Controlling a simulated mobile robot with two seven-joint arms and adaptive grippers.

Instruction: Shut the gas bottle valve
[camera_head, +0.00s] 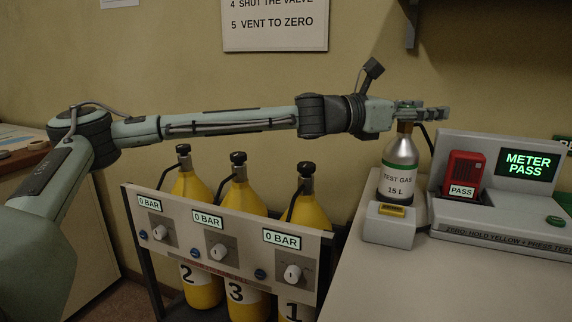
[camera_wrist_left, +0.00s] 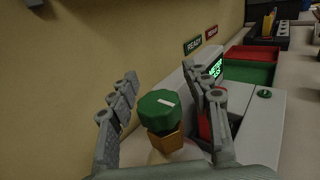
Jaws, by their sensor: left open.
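A small silver TEST GAS bottle (camera_head: 400,157) with an orange-brown neck stands upright on the bench, in a grey stand. In the left wrist view its valve is a green ribbed knob (camera_wrist_left: 158,108) with a white mark, on a brass body (camera_wrist_left: 165,142). My left gripper (camera_head: 436,113) is level at the bottle's top and hides the knob in the head view. In the left wrist view the left gripper (camera_wrist_left: 161,84) is open, with one finger on each side of the knob. I see gaps between the fingers and the knob. My right gripper is not in view.
Three yellow bottles (camera_head: 237,197) with black tops stand behind a panel with dials reading 0 BAR (camera_head: 208,219). Right of the test bottle is a grey console (camera_head: 497,218) with a red meter (camera_head: 463,171) and a METER PASS screen (camera_head: 527,163). The bench front (camera_head: 400,280) is clear.

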